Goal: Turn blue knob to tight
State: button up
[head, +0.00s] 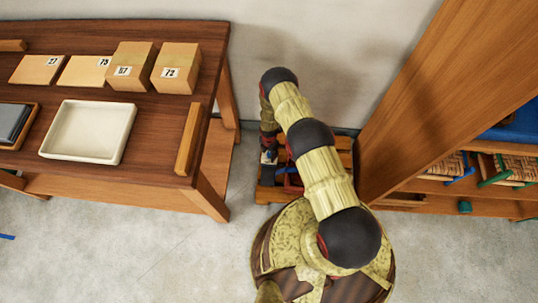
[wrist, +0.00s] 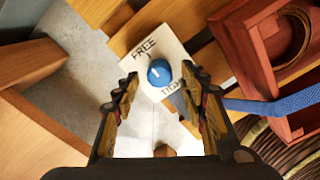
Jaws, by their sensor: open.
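The blue knob (wrist: 159,73) sits on a white plate (wrist: 172,45) in the wrist view. The plate reads FREE at the upper left and TIGHT at the lower right, the latter partly cut off by a finger. A short white mark on the knob points up and left, toward FREE. My gripper (wrist: 160,82) is open, with one finger on each side of the knob. I cannot tell whether the fingers touch it. In the head view my gripper (head: 268,151) is low beside the wooden seat (head: 266,194), and my arm hides much of that area.
In the head view a table (head: 150,100) with boxes and a white tray (head: 127,118) stands left. A wooden shelf (head: 420,90) stands close on the right.

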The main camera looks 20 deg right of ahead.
jog(key=shift+f, duration=0.15)
jog(key=shift+c, duration=0.9)
grip_shut()
